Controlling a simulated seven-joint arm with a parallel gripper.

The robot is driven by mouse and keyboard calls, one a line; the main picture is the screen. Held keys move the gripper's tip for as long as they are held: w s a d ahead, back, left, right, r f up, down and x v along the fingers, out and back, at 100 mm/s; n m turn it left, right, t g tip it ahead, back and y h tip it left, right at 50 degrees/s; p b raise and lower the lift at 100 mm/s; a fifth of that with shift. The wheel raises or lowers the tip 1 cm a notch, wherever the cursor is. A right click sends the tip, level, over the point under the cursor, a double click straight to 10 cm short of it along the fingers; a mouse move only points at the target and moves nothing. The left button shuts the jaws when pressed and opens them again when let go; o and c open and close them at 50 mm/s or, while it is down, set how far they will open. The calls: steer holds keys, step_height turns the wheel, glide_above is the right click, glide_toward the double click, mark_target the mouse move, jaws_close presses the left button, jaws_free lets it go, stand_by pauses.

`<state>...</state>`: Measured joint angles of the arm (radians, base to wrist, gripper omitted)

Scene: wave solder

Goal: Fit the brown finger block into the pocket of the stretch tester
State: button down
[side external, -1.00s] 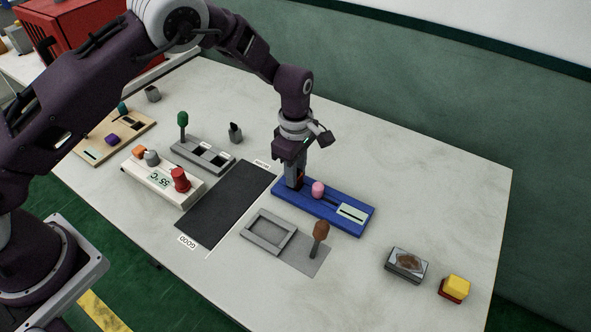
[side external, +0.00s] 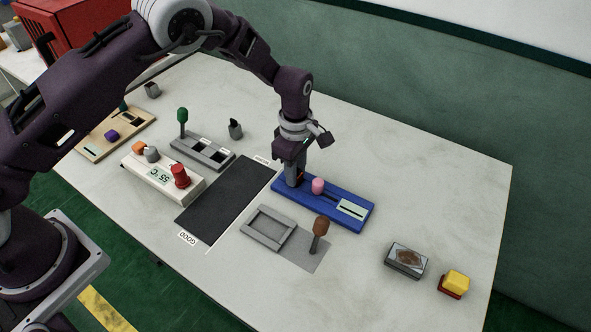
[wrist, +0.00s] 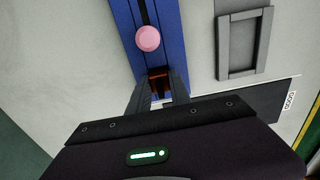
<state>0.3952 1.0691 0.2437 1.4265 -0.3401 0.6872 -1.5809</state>
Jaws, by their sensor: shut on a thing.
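The blue stretch tester (side external: 335,212) lies on the table, with a pink knob (side external: 318,186) and a pale slotted plate (side external: 352,209). My gripper (side external: 296,184) points down over its far-left end and is shut on the brown finger block (wrist: 158,80). In the wrist view the block shows between the fingertips, over the tester's blue body (wrist: 127,30) and just below the pink knob (wrist: 148,38). The block is low at the tester's end. The fingers hide the pocket, and I cannot tell whether the block is seated in it.
A grey frame tray (side external: 268,246) and a brown-topped lever (side external: 321,228) stand in front of the tester. A dark mat (side external: 226,200) lies to the left. A metal box (side external: 406,261) and a yellow-and-red button (side external: 455,284) are at right. Table behind the tester is clear.

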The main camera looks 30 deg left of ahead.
steer(key=c, duration=1.1)
jaws_free()
step_height(320, 180, up, 7)
steer(key=shift+r, duration=0.1)
